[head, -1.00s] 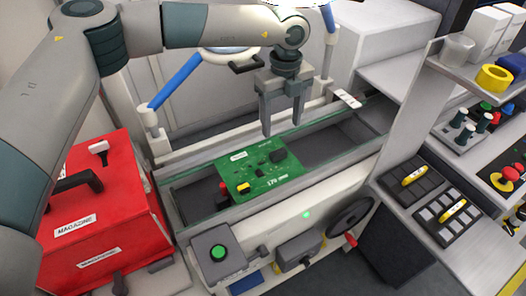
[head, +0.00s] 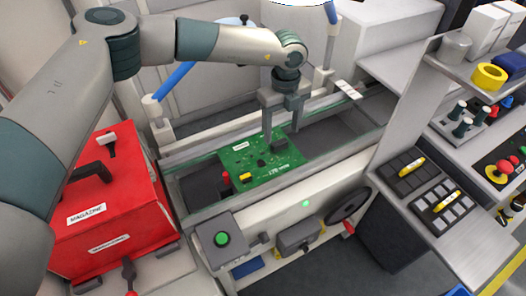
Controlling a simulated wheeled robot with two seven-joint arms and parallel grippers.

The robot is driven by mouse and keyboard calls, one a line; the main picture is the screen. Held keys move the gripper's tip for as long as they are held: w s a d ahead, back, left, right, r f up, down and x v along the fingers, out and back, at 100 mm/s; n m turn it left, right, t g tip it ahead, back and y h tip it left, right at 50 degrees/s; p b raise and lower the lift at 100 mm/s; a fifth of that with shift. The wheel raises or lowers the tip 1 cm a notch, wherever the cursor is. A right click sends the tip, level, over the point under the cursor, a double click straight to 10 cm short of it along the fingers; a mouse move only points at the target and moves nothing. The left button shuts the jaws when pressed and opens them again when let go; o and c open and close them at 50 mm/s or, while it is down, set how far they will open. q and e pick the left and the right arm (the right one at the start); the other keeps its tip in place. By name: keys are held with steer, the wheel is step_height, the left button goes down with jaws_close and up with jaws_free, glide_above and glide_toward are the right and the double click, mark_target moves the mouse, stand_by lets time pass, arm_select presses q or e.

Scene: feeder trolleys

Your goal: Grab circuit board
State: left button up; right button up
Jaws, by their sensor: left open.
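The green circuit board (head: 262,172) lies flat across the rails of the grey conveyor channel, with dark, yellow and red parts on it. My left gripper (head: 281,132) points down over the board's far right part with its jaws apart. One finger overlaps the board's far edge in the picture; I cannot tell whether it touches. Nothing is between the fingers that I can see. My right gripper is not in view.
A red magazine box (head: 110,215) stands at the left. A shelf unit with trays (head: 408,172) and a yellow roll (head: 490,76) is at the right. The channel right of the board is empty.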

mark_target(280, 143)
arm_select(q)
steer(key=shift+f, duration=0.35)
steer(key=shift+w+f+p, duration=0.1)
steer(key=shift+f+p, duration=0.4)
steer(key=shift+p, duration=0.25)
step_height(280, 143, down, 4)
steer(key=shift+w+r+p, duration=0.1)
steer(key=shift+r+p, duration=0.1)
steer(key=shift+p, duration=0.85)
steer(key=shift+f, duration=0.3)
